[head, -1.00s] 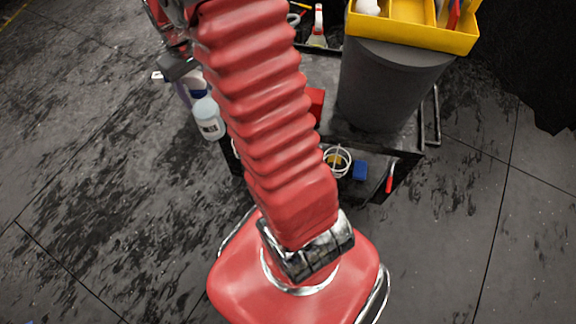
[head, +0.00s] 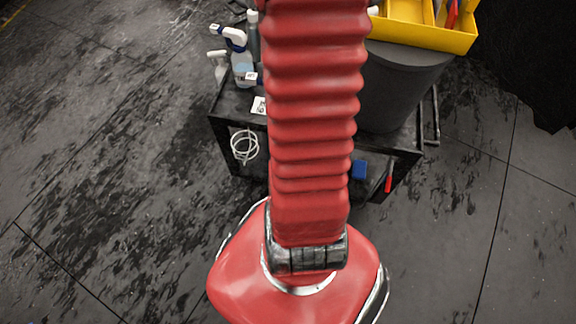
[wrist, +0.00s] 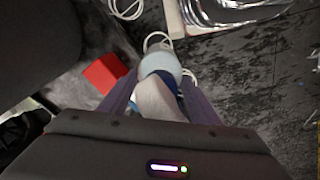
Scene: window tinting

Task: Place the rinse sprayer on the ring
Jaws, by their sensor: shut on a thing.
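In the wrist view my gripper (wrist: 158,90) has its two purple fingers closed on the rinse sprayer (wrist: 155,99). I see the sprayer from above, with its white head, a bit of blue and a pale round body beyond. A white wire ring (wrist: 157,38) shows just past the bottle's far edge; whether the bottle is over it or apart from it I cannot tell. In the head view a white wire ring (head: 244,146) is on the near side of the dark cart (head: 232,104). My arm hides the gripper and most or all of the held sprayer there.
Other bottles, one a blue-and-white sprayer (head: 240,62), stand at the cart's back left. A grey bin (head: 400,85) with a yellow tray (head: 412,32) is on the right. A blue block (head: 358,169) and red-handled tool (head: 389,180) are at the front. A red block (wrist: 103,73) lies left of the sprayer.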

